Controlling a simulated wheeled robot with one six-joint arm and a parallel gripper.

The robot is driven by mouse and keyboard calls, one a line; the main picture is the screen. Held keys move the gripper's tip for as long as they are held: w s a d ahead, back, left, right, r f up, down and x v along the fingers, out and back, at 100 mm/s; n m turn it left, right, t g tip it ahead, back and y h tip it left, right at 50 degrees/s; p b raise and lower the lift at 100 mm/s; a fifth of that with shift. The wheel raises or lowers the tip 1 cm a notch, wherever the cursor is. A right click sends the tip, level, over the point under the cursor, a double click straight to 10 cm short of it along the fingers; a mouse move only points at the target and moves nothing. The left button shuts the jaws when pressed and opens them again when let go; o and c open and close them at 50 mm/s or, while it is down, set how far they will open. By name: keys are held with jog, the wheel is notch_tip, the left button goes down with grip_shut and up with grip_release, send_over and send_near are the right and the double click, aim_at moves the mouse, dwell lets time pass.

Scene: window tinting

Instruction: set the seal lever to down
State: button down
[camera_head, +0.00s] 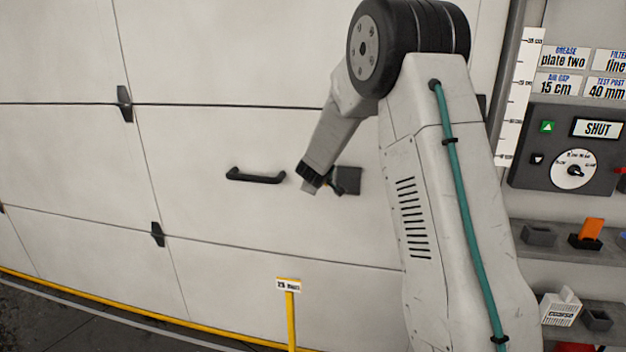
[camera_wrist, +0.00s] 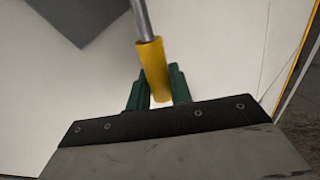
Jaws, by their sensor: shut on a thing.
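The seal lever shows in the wrist view as a metal rod (camera_wrist: 142,16) ending in a yellow grip (camera_wrist: 152,65). My gripper (camera_wrist: 157,88) has its green fingers on both sides of the yellow grip and is shut on it. In the head view my gripper (camera_head: 327,182) is at the door, just left of the lever's dark square plate (camera_head: 348,180). The plate also shows at the upper left of the wrist view (camera_wrist: 85,18). In the head view the lever is too small and covered to read its position.
The large pale panelled door (camera_head: 230,140) has a black handle (camera_head: 256,176) left of my gripper. A yellow post with a sign (camera_head: 289,285) stands in front, below. At right are a control panel reading SHUT (camera_head: 597,129) and shelves with small trays (camera_head: 539,236). My arm covers the middle right.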

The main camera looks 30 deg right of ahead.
jog(key=shift+f, duration=0.2)
jog(key=c, duration=1.3)
grip_release()
jog(key=shift+r, duration=0.1)
jog(key=shift+s+a+r, duration=0.1)
jog(key=shift+r, duration=0.05)
jog(key=v, duration=0.7)
jog(key=shift+s, duration=0.2)
